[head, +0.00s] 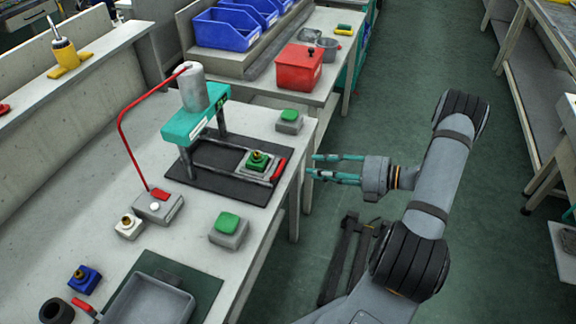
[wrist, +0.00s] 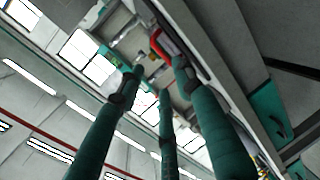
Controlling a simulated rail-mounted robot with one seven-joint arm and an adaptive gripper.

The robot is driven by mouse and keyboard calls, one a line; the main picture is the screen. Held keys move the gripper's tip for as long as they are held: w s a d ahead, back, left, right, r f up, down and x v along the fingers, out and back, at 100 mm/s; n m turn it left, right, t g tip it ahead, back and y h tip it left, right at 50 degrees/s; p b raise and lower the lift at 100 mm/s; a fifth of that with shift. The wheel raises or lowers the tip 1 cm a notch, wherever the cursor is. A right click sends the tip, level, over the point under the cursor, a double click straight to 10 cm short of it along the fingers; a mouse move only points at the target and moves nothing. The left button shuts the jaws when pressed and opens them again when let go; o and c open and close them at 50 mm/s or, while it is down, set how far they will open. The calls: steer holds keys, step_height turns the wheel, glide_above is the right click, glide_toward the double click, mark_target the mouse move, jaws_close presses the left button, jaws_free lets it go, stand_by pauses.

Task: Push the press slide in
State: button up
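The press has a teal bridge (head: 197,122) with a grey cylinder (head: 196,90) on top, standing on a dark base plate (head: 212,184). Its slide (head: 252,172) sits at the right end of the plate, clear of the bridge, near the bench edge. The slide carries a green and brass part (head: 258,160) and has a red handle (head: 279,168) on its right end. The red handle also shows between the fingertips in the wrist view (wrist: 156,42). My gripper (head: 314,165) is right of the handle, beyond the bench edge. Its fingers are apart and empty, pointing left, not touching the handle.
Two green-button boxes (head: 289,121) (head: 229,230) stand either side of the press. A control box (head: 157,207) with a red cable is left of it. A grey tray (head: 148,303) lies in front. A red box (head: 299,67) stands behind. The aisle floor is open.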

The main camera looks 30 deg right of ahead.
mark_target(282, 165)
steer(key=p+x, duration=0.1)
steer(key=x, duration=0.8)
steer(key=shift+a, duration=0.25)
jaws_close()
stand_by(0.5)
